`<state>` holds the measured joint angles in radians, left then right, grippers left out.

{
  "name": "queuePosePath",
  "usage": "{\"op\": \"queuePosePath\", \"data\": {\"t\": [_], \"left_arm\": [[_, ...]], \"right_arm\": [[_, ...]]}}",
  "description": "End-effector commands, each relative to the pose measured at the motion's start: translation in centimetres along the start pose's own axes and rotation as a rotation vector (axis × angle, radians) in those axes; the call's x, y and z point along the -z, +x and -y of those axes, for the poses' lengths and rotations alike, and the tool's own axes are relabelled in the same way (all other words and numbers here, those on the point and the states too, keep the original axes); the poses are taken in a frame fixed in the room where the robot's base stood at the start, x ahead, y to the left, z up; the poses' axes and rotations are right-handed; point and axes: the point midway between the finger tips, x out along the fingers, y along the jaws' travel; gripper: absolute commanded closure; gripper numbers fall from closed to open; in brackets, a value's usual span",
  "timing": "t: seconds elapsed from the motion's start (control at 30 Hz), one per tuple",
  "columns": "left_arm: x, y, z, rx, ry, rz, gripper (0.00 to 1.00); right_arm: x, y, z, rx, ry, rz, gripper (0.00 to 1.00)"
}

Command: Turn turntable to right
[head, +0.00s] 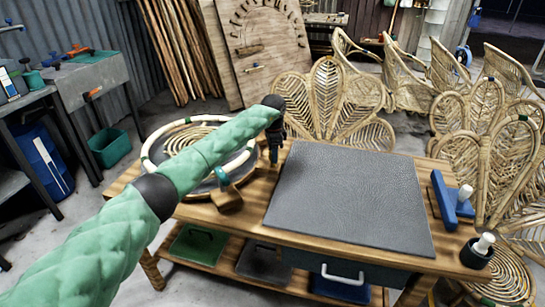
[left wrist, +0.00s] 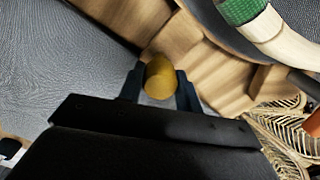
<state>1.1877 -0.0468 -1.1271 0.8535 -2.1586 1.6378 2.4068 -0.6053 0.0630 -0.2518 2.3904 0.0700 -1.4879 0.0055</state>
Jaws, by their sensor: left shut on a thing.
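The turntable (head: 208,182) sits on the left part of the wooden workbench, with a white ring with green bands (head: 150,151) and a coil of rattan (head: 188,141) on it. My left forearm crosses over and hides part of it. My left gripper (head: 274,158) points down at the turntable's right side, beside the grey mat. In the left wrist view my left gripper (left wrist: 160,88) is shut on a yellowish round knob (left wrist: 160,72) above a wooden part. The ring (left wrist: 277,35) curves past at the upper right there. My right gripper is not in view.
A grey mat (head: 350,195) covers the middle of the workbench and is clear. A blue stand (head: 447,198) and a dark pot with a white-handled tool (head: 477,252) are at the right end. Rattan chair backs (head: 331,98) stand behind.

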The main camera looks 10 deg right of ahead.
Motion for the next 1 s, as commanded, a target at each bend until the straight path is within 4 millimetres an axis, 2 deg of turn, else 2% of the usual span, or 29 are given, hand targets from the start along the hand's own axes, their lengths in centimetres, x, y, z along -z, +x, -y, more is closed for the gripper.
{"op": "queuePosePath", "data": {"t": [0.57, 0.6, 0.67, 0.7, 1.0], "left_arm": [[0.02, -0.35, 0.53, 0.009, -0.020, -0.004, 1.00], [0.02, -0.39, 0.55, 0.010, -0.020, -0.004, 0.58], [0.03, -0.39, 0.52, 0.009, -0.019, -0.003, 0.46], [0.04, -0.33, 0.48, 0.008, -0.019, -0.003, 0.44], [0.06, -0.17, 0.31, 0.003, -0.017, -0.001, 0.44]], "right_arm": [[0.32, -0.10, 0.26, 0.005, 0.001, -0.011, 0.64], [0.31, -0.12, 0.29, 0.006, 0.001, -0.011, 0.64], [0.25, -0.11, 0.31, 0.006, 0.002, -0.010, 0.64], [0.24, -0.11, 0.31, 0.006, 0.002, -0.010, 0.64], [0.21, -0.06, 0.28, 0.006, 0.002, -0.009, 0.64]]}}
